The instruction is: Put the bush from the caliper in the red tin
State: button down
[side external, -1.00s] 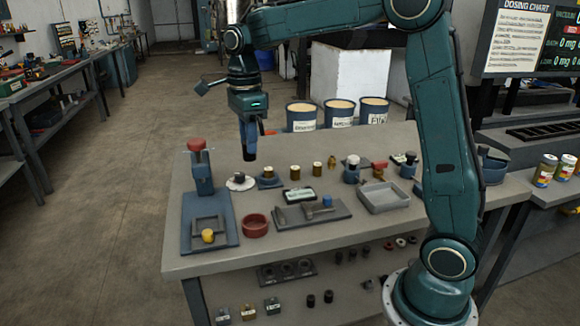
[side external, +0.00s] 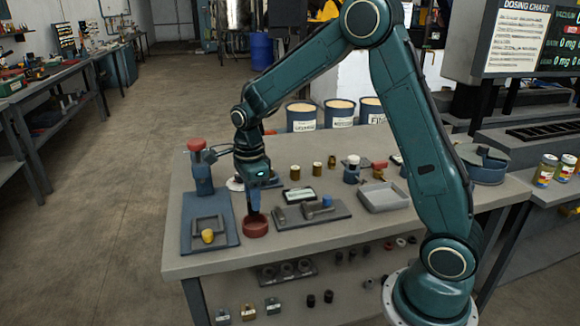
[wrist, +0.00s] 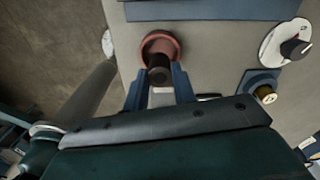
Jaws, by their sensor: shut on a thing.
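My gripper (side external: 254,208) is shut on a dark cylindrical bush (wrist: 159,70) and points down at the red tin (side external: 256,229). In the wrist view the dark bush lies between the two blue-grey fingers and covers the near part of the tin (wrist: 176,44). Whether the bush's lower end is above the rim or just inside it is hard to tell. The caliper (side external: 312,211) lies on a dark board to the right of the tin, with a blue part at its right end.
A blue plate (side external: 226,240) with a frame and a yellow piece lies left of the tin, and a red-topped post (side external: 197,146) stands behind it. A small screen (side external: 298,194), brass pieces (side external: 295,170) and an empty grey tray (side external: 383,198) are to the right.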

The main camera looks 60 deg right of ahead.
jog(key=shift+f, duration=0.25)
jog(key=shift+f, duration=2.1)
jog(key=shift+f, duration=0.15)
jog(key=c, duration=1.1)
grip_release()
jog(key=shift+c, duration=0.2)
notch_tip(320, 180, up, 12)
jog(key=shift+f, duration=0.2)
jog(key=shift+r, duration=0.4)
